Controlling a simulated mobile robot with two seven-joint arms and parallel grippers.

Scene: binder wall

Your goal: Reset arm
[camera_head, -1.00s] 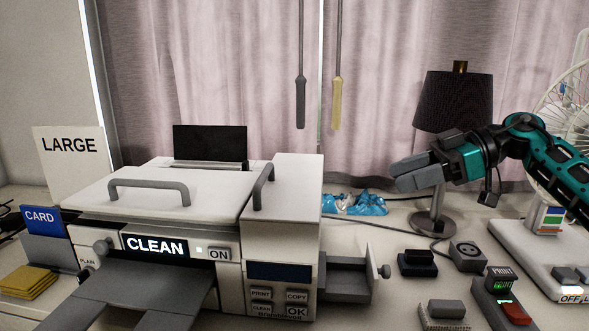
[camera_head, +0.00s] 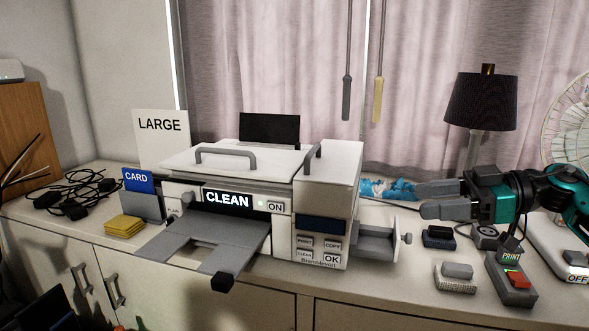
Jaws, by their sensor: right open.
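My right gripper (camera_head: 440,200) is in the head view at the right, held above the counter. Its two grey fingers point left and are apart, with nothing between them. It is to the right of the white printer (camera_head: 330,185), near the printer's open side drawer (camera_head: 376,243), with no visible contact. My teal and black right arm comes in from the right edge. My left gripper is not in the view.
A black lamp (camera_head: 482,100) and a fan (camera_head: 568,125) stand behind my right arm. Small blocks and a PRINT switch (camera_head: 511,280) sit below it. Cables (camera_head: 72,195), yellow pads (camera_head: 124,226) and a LARGE sign (camera_head: 160,140) are at the left. Cabinet doors (camera_head: 190,295) are below.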

